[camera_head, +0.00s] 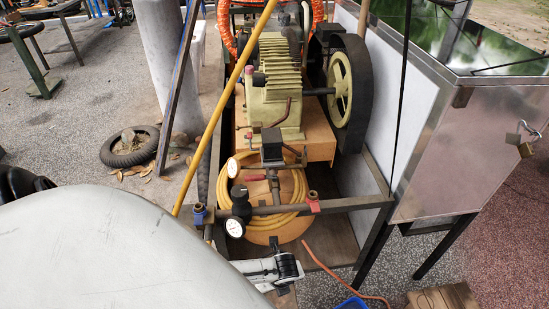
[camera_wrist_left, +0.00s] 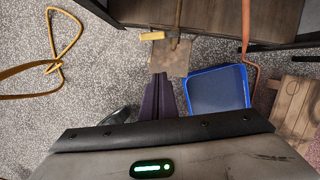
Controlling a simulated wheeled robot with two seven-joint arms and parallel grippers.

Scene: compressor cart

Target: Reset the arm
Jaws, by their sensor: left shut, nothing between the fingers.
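My left arm (camera_head: 270,270) comes in from the left in the head view, low in front of the compressor cart. Its fingers cannot be made out there. In the left wrist view the dark purple fingers of my left gripper (camera_wrist_left: 158,78) are together, with nothing between them. My right gripper is in neither view.
The compressor cart (camera_head: 372,204) stands close ahead, with gauges, a coiled yellow hose (camera_head: 290,190) and a flywheel (camera_head: 340,82). A metal-edged cabinet (camera_head: 440,150) stands at right. A wooden crate (camera_head: 443,298) sits low right. A tire (camera_head: 130,147) lies at left on open ground.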

